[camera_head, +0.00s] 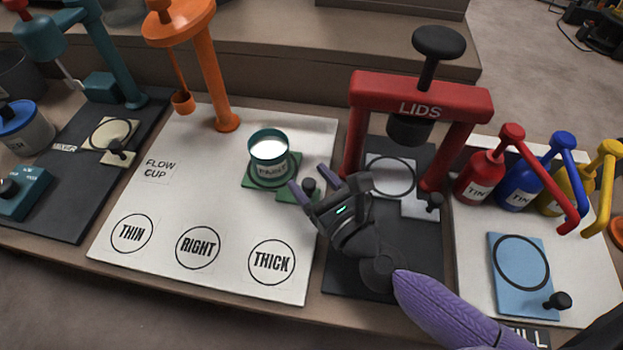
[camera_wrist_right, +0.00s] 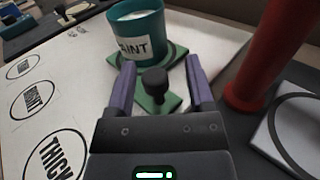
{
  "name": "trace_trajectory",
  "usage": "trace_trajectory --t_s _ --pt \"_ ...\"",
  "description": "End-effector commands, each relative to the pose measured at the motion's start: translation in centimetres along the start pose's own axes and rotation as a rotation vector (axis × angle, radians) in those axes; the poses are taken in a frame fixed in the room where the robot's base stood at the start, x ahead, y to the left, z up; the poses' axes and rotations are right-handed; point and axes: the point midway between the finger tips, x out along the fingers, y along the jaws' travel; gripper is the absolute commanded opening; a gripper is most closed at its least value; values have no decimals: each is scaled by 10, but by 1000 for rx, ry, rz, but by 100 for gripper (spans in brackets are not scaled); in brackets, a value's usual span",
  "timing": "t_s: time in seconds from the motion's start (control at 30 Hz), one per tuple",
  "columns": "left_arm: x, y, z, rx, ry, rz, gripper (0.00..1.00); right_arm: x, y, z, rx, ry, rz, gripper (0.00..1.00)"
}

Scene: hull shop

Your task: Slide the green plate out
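The green plate (camera_head: 249,182) lies on the white board under the orange flow cup stand. A teal can labelled PAINT (camera_head: 268,147), open with white contents, stands upright on it. The plate's tab carries a black knob (camera_head: 309,185) on its near right side. My right gripper (camera_head: 307,177) is open, with its purple fingers on either side of the knob. In the right wrist view the knob (camera_wrist_right: 155,82) sits between the spread fingers, with gaps to both, and the green plate (camera_wrist_right: 146,102) shows beneath. My left gripper is not in view.
The red LIDS press (camera_head: 420,98) stands just right of my gripper, its left post close by. The orange stand (camera_head: 212,80) rises behind left. THIN, RIGHT (camera_head: 198,247) and THICK circles mark clear board in front. Tin bottles (camera_head: 481,178) and a blue plate (camera_head: 520,275) are at right.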

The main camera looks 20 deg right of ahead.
Motion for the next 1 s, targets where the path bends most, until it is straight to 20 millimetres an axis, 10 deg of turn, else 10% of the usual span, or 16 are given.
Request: trace_trajectory --t_s 0.27,0.7,1.0 --pt "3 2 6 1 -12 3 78 -12 0 -2 1 3 2 68" --pt "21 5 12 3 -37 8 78 -92 0 -3 -2 6 0 68" --pt "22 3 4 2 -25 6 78 -100 -1 0 0 -1 -1 68"
